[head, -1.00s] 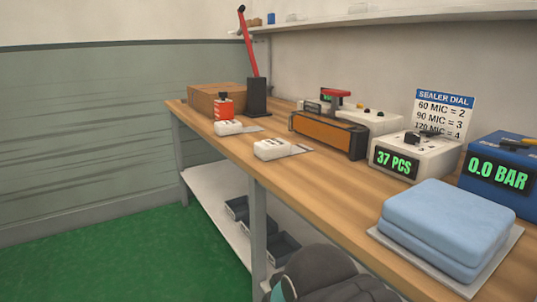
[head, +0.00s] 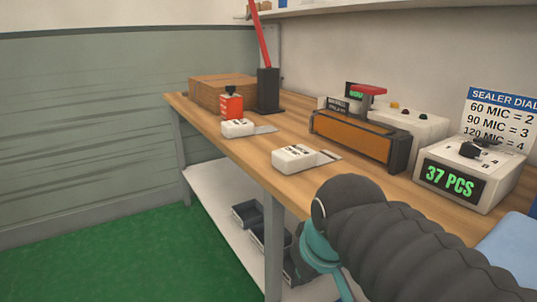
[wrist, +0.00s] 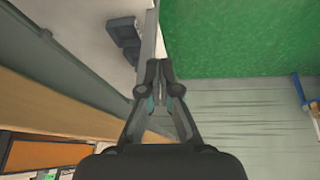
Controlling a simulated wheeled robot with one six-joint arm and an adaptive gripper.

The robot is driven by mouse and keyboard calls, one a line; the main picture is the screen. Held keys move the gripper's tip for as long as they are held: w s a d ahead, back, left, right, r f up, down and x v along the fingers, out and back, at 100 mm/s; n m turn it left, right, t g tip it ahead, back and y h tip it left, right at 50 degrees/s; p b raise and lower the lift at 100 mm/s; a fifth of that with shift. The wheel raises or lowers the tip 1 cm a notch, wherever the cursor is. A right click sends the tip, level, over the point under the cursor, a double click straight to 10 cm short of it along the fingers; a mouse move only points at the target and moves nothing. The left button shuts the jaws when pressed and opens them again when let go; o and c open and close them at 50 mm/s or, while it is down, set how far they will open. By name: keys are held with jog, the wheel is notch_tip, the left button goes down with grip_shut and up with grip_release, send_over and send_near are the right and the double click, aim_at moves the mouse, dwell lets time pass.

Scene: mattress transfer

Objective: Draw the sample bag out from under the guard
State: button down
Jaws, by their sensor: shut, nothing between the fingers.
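The sealer (head: 365,140) stands on the bench with a wide orange panel, which may be the guard, across its front and a red handle on top. The orange panel also shows at the lower left of the wrist view (wrist: 45,157). I cannot make out a bag under it. Two white packs, one nearer (head: 295,158) and one farther (head: 237,128), lie left of the sealer, each with a flat greyish flap. I cannot tell if either is the sample bag. My gripper (wrist: 155,72) is shut and empty, out over the bench's front side, apart from the sealer.
The wooden bench (head: 240,158) holds a counter reading 37 PCS (head: 470,180), a red bottle (head: 231,105), a brown box (head: 222,92) and a black post with a red lever (head: 268,88). Dark bins (head: 247,213) sit on the lower shelf. Green floor (head: 130,245) is clear.

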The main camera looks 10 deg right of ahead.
jog(key=w+a+r+n+g, duration=0.25)
jog(key=w+r+n, duration=0.65)
jog(key=w+r, duration=0.65)
jog(key=n+g, duration=0.3)
jog(key=n, duration=0.6)
send_near(271, 172)
jog(key=a+r, duration=0.3)
jog(key=a, duration=0.1)
jog(key=shift+t, duration=0.25)
jog(key=f, duration=0.3)
jog(key=d+f+b, duration=0.1)
jog(key=f, duration=0.2)
jog(key=d+f, duration=0.1)
jog(key=f, duration=0.2)
jog(key=shift+s+d+f+b, duration=0.25)
jog(key=shift+b, duration=0.15)
jog(key=shift+w+d, duration=0.15)
jog(key=shift+d, duration=0.6)
